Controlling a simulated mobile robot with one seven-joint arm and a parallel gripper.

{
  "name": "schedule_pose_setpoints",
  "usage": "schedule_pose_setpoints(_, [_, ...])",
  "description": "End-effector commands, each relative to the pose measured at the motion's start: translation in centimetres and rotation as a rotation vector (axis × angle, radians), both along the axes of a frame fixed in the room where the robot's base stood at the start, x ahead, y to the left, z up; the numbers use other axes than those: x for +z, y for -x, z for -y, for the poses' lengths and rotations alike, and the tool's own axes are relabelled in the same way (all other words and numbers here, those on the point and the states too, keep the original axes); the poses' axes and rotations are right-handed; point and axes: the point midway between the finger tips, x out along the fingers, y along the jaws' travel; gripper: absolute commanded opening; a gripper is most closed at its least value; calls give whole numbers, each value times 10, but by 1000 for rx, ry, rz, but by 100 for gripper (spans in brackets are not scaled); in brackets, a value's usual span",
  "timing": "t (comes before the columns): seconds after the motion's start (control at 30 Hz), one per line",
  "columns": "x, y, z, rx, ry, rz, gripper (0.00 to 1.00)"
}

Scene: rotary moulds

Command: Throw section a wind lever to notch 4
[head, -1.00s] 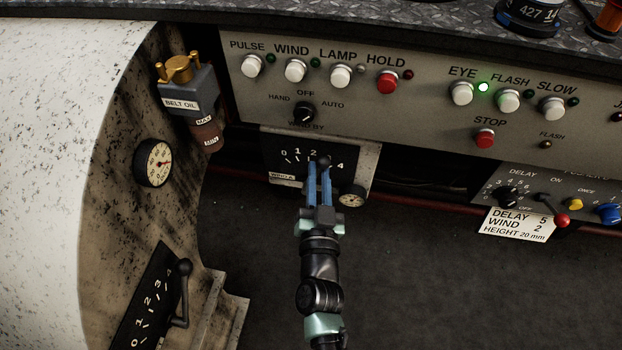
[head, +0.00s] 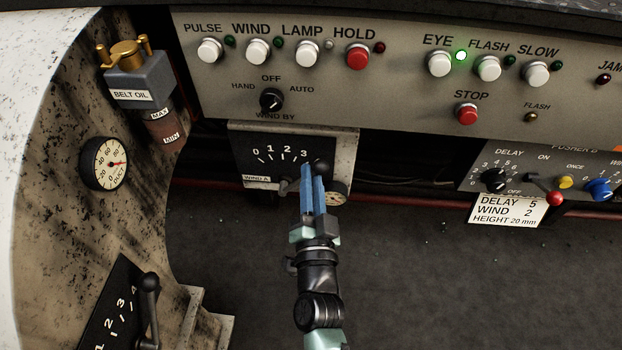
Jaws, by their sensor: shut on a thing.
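The wind lever of section A has a dark round knob (head: 321,167) on a black plate (head: 250,170) labelled WIND A. The numerals 0, 1, 2 and 3 show on the plate. The knob stands right of the 3 and covers the place where the 4 is. My gripper (head: 312,183) has its blue fingers shut on the lever, just below the knob. The fingers hide part of the lever's arm.
A button panel (head: 330,95) runs above the plate. A second notched lever (head: 149,290) stands at lower left. A card (head: 507,210) reads WIND 2.

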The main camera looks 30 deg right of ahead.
Motion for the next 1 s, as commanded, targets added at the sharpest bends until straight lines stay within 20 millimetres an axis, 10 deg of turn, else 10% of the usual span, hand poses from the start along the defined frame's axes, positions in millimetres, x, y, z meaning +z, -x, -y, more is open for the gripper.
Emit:
schedule_pose_setpoints(0.17, [-3, 2, 1, -3, -6, -3, 0])
schedule_pose_setpoints(0.2, [-3, 2, 1, -3, -6, -3, 20])
schedule_pose_setpoints(0.37, [-3, 1, 1, -2, -4, -3, 48])
schedule_pose_setpoints(0.77, [-1, 6, -2, -1, -2, -3, 48])
schedule_pose_setpoints(1.0, [-5, 42, -19, 0, -2, -7, 48])
